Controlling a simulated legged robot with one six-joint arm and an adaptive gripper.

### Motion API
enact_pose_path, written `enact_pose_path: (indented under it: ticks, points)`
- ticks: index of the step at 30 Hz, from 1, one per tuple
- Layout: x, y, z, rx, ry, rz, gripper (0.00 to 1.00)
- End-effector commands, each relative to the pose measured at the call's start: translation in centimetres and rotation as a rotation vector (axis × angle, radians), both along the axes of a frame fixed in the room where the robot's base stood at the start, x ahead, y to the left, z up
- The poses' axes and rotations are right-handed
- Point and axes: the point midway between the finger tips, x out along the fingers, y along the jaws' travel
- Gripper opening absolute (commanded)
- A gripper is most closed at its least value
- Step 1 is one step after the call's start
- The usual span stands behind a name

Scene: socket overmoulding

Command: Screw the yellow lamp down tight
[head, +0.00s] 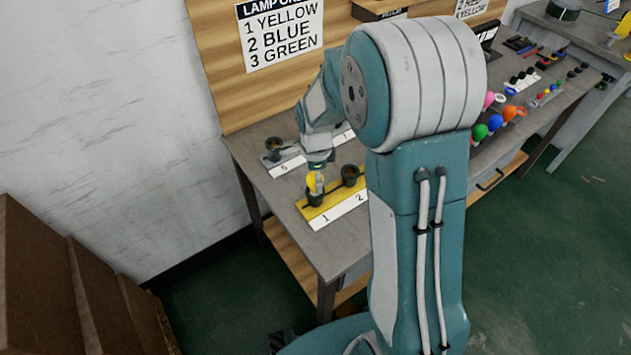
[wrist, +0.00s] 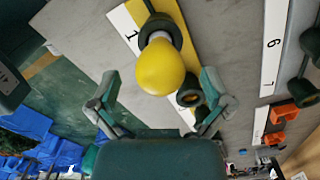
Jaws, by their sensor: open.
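The yellow lamp (head: 316,183) stands in the dark socket (head: 314,198) at the number 1 end of the yellow strip (head: 352,210). In the wrist view the lamp (wrist: 161,66) shows large, with its base in the black socket (wrist: 158,28); how deep it sits cannot be told. My gripper (head: 320,164) is just above the lamp in the head view. In the wrist view my gripper (wrist: 160,108) is open, its two fingers apart on either side below the lamp in the picture. They do not appear to touch it.
An empty-looking socket (head: 350,175) stands at number 2 on the yellow strip. Another strip with a socket (head: 274,145) lies behind. Coloured lamps, green (head: 479,132) and orange (head: 514,112), lie at the right. A sign (head: 281,35) lists yellow as lamp 1. Orange parts (wrist: 284,112) show in the wrist view.

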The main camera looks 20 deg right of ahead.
Motion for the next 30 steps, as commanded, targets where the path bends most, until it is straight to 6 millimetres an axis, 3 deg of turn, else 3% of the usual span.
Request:
enact_pose_path:
  ticks: [9,16,24,30]
  points:
    - [0.01,0.0,0.0,0.0,0.0,0.327,1.0]
    - [0.01,0.0,0.0,0.0,0.0,0.443,1.0]
    - [0.01,0.0,0.0,0.001,0.001,0.736,1.0]
    - [0.01,0.0,0.0,0.001,0.001,0.826,1.0]
